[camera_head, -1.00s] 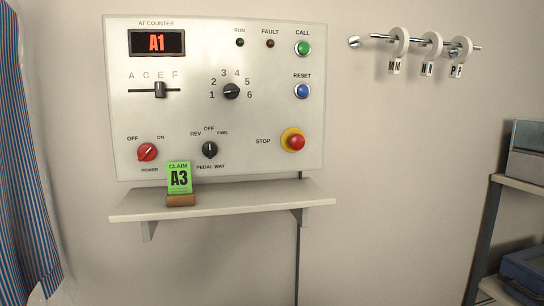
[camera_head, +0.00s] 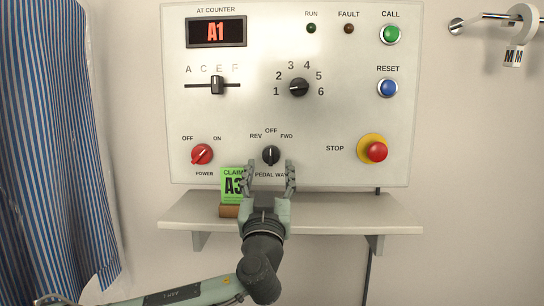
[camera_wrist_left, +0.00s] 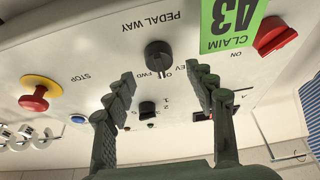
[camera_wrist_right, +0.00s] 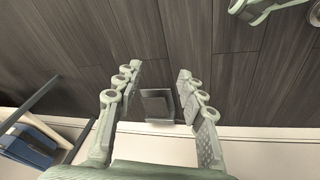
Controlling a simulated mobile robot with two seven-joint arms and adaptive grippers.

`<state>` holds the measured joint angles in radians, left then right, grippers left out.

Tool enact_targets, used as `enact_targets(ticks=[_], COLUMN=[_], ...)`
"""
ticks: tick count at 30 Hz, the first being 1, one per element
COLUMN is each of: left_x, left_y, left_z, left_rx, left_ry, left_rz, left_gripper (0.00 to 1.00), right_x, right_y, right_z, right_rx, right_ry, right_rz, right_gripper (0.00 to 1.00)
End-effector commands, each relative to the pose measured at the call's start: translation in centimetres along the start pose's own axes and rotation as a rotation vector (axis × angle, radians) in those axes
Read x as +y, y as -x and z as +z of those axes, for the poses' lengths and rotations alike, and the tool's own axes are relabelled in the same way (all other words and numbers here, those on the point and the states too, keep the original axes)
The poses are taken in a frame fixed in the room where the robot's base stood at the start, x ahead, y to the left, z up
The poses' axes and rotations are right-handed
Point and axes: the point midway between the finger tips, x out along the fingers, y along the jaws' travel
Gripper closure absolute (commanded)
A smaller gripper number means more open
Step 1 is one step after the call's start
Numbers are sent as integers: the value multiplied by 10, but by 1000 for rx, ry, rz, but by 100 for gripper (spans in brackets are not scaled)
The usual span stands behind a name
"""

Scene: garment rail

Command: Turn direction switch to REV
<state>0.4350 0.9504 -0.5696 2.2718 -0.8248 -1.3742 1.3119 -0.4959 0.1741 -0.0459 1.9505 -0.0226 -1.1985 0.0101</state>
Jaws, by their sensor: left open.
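The direction switch (camera_head: 271,155) is a black knob on the panel, with REV at its left, OFF above and FWD at its right. Its pointer looks upright, toward OFF. My left gripper (camera_head: 269,176) is open just below the knob in the head view, with a finger to each side and a gap between. In the left wrist view the knob (camera_wrist_left: 158,54) shows upside down, beyond the open fingertips (camera_wrist_left: 160,78) and between them. I see no contact. My right gripper (camera_wrist_right: 160,82) is open and empty in its wrist view, over the floor; the head view does not show it.
A shelf (camera_head: 330,228) juts out below the panel. The red power knob (camera_head: 202,154) and red stop button (camera_head: 376,152) flank the switch. Striped garments (camera_head: 60,140) hang at the left.

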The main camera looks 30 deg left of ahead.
Motion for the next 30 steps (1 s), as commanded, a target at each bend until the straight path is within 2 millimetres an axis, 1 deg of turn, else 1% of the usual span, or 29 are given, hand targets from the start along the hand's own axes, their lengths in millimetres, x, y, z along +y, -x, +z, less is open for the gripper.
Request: enact_targets(ticks=[1,3,7,11,18,30], left_x=[0,-1,0,0,0,0], left_y=[-11,-21,-34,-40,-40,-40], left_z=[-4,-2,-1,0,1,1], left_rx=[3,0,0,-2,-3,-3], left_ry=[-3,-3,-2,-2,-1,-1], left_rz=[-2,-2,0,0,0,0], left_gripper=[45,45,45,45,45,94], right_x=[-1,-2,-4,-5,-5,-6], right_y=[-3,-9,-18,-23,-24,-24], right_z=[1,3,6,7,7,7], right_rx=[-3,-5,-6,-7,-6,-6], right_ry=[-1,-2,-3,-4,-4,-4], right_rz=[-4,-8,-13,-15,-16,-16], right_gripper=[60,60,60,60,60,60])
